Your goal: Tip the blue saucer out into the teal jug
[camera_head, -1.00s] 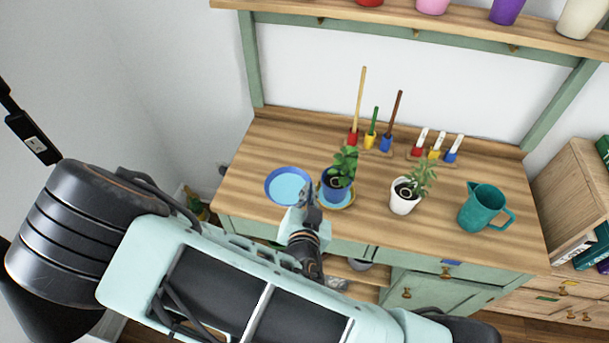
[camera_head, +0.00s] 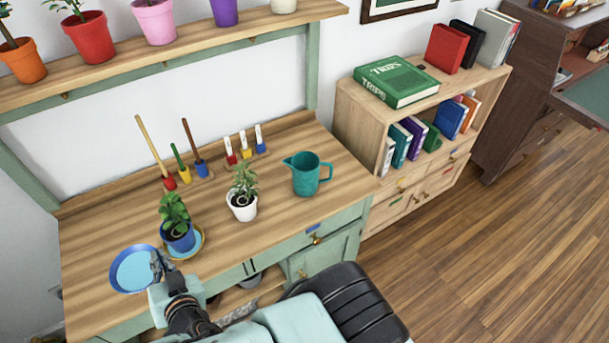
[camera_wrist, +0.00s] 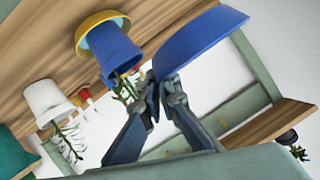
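The blue saucer (camera_head: 119,285) is at the left of the head view, roughly level, with a flat light-blue surface inside; I cannot tell whether this is liquid. My gripper (camera_head: 160,262) is shut on the saucer's right rim. In the wrist view the gripper (camera_wrist: 162,88) pinches the edge of the saucer (camera_wrist: 200,42), whose blue outside shows. The saucer appears raised off the workbench. The teal jug (camera_head: 306,176) stands upright on the bench's right part, its handle to the right and spout to the left, well apart from my gripper.
A blue plant pot (camera_head: 180,239) on a yellow-rimmed saucer (camera_head: 201,249) stands just beside my gripper. A white plant pot (camera_head: 242,207) stands between it and the jug. Tools in holders line the bench's back. A shelf of pots (camera_head: 110,62) runs above. Bench (camera_head: 110,235) is clear at left.

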